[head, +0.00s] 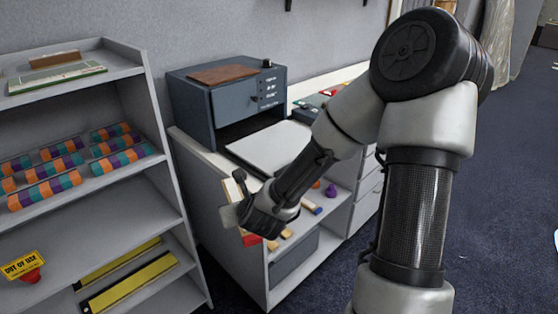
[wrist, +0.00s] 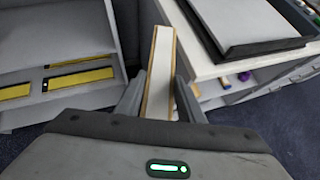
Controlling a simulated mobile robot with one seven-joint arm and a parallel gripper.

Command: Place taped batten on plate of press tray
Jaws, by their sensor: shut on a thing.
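The taped batten (wrist: 160,72) is a long narrow strip with a pale white face and wood-coloured edges. It stands between the fingers of my gripper (wrist: 158,98), which is shut on it, and points away from the wrist. In the head view my gripper (head: 246,216) is in front of the press cabinet, left of and below the press tray, and hides most of the batten. The pale plate (head: 270,146) of the press tray lies flat in front of the blue-grey press (head: 235,100). The plate (wrist: 240,18) looks bare in the wrist view, with a dark rim.
A grey shelf unit (head: 140,70) on the left holds striped coloured blocks (head: 58,165) and yellow-faced strips (head: 130,283). A lower shelf under the press holds a purple knob-like thing (head: 330,190) and small wooden pieces. Dark carpet is open at right.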

